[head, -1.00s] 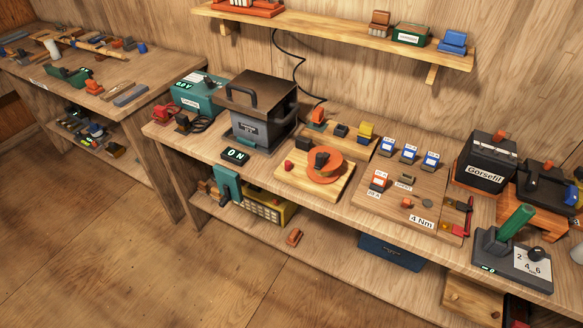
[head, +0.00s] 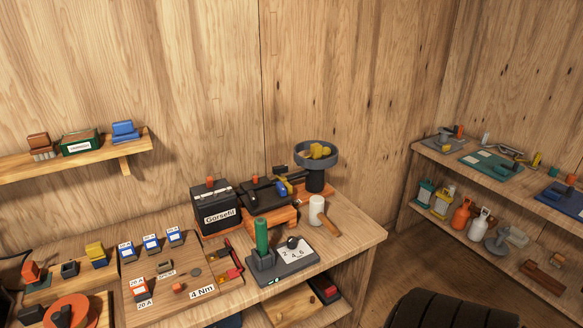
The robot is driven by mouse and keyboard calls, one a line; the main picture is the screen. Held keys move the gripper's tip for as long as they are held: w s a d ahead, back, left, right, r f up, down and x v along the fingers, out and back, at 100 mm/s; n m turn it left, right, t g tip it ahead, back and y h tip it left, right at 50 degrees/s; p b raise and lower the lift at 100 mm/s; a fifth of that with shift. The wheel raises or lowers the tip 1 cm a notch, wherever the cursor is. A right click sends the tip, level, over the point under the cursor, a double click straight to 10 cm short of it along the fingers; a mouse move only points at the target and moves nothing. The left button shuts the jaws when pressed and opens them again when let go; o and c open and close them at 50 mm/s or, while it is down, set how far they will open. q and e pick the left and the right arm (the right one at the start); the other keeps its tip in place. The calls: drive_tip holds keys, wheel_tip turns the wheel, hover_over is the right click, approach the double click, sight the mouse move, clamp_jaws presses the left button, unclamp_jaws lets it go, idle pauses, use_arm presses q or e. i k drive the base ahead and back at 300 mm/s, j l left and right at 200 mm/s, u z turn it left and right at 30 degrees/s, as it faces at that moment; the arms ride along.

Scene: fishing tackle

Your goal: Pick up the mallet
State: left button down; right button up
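A mallet with a white cylindrical head (head: 317,210) and a wooden handle (head: 329,226) is on the workbench (head: 367,238), near its right end. The head looks upright, and the handle slopes down toward the front right. It stands to the right of a dark-grey device with a green grip (head: 262,240) and in front of a round grey bowl on a stand (head: 316,158). Neither of my grippers is in view, and nothing is seen touching the mallet.
A black box labelled Gorsefil (head: 216,212) stands left of the mallet. The bench's right end is bare. A second bench with shelves (head: 425,150) stands along the right wall. A dark ribbed rounded object (head: 452,310) is at the bottom right, and I cannot tell what it is.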

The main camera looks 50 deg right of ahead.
sight(316, 217)
drive_tip(key=z, duration=1.85)
drive_tip(key=i+j+z, duration=0.15)
drive_tip(key=z, duration=0.15)
drive_tip(key=i+j+z, duration=0.3)
drive_tip(key=k+l, duration=0.05)
drive_tip(key=l, duration=0.05)
